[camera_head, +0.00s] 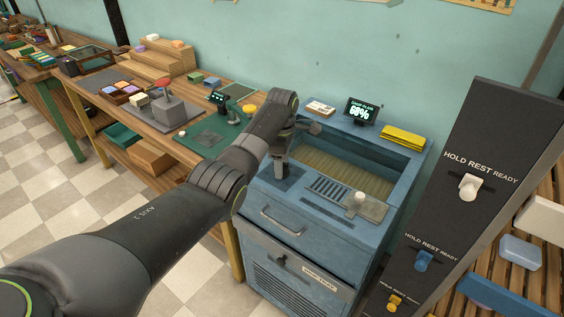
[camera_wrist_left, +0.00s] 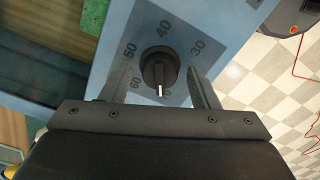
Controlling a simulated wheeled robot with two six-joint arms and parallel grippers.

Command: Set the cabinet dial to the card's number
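The black round dial (camera_wrist_left: 159,68) sits on the blue cabinet (camera_head: 325,248), on a grey plate marked 30, 40, 50 and 60. Its white pointer line faces the bottom of the left wrist view, towards a mark mostly hidden by my gripper. My left gripper (camera_wrist_left: 162,88) is open, its fingers on either side of the dial with gaps showing. In the head view my left gripper (camera_head: 281,160) is low over the cabinet's left top corner and hides the dial. A small pale card (camera_head: 320,107) lies on the cabinet's back edge; its writing is too small to read. My right gripper is not in view.
A small screen (camera_head: 361,111), apparently reading 60%, and a yellow cloth (camera_head: 403,138) are at the cabinet's back. A silver plate with a pale knob (camera_head: 360,198) is at its front right. A dark switch panel (camera_head: 450,200) stands at right, a wooden bench (camera_head: 190,150) at left.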

